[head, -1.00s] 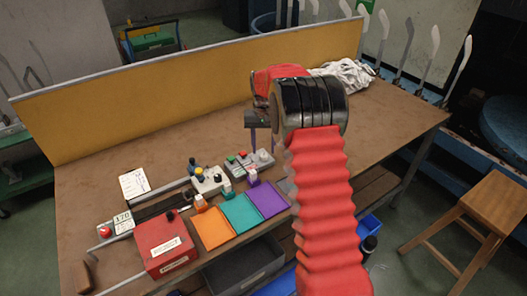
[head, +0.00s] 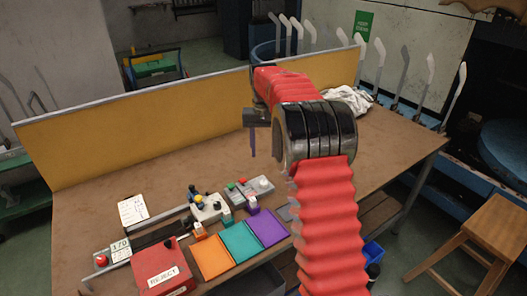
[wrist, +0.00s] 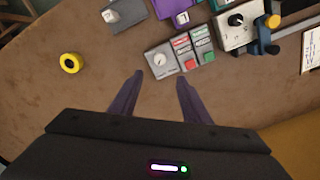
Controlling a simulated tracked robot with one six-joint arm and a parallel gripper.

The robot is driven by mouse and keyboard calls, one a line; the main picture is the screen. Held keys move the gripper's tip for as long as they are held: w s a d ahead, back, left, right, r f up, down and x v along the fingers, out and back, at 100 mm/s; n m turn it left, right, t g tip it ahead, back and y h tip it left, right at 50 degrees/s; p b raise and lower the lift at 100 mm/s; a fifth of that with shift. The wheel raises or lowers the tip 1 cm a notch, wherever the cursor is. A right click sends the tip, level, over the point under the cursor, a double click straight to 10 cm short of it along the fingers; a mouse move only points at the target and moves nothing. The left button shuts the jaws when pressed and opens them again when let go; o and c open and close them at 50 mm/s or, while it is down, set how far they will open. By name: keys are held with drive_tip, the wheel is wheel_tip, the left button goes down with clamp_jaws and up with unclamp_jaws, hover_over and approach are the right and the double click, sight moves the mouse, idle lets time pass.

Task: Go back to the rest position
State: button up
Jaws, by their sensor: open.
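My gripper (head: 253,156) hangs above the brown table (head: 330,190), at the end of my red-sleeved arm. In the head view its dark purple fingers point down and stand clear of the tabletop objects. In the wrist view my gripper (wrist: 160,77) has its two fingers apart, with only bare table between the tips. A grey control box (wrist: 180,52) with a dial and red and green buttons lies just beyond the tips. Nothing is held.
A red REJECT box (head: 161,268) and orange, teal (head: 240,240) and purple trays line the front edge. A yellow panel (head: 190,110) closes the back. White cloth (head: 347,100) lies at the far right. A wooden stool (head: 490,225) stands right of the table.

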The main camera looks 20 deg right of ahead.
drive_tip(key=s+a+f, duration=0.1)
drive_tip(key=s+f, duration=0.3)
drive_tip(key=s+a+r+n+t, duration=0.1)
drive_tip(key=s+a+r, duration=0.3)
drive_tip(key=s, duration=0.7)
drive_tip(key=s+a+r+n+t, duration=0.2)
drive_tip(key=s+a+r, duration=0.2)
drive_tip(key=s, duration=0.7)
drive_tip(key=s+a+r+n+t, duration=0.1)
drive_tip(key=s+a+r, duration=0.3)
drive_tip(key=s, duration=0.8)
drive_tip(key=shift+a+t, duration=0.55)
drive_tip(key=shift+t, duration=0.25)
drive_tip(key=shift+w+d, duration=0.1)
idle(0.3)
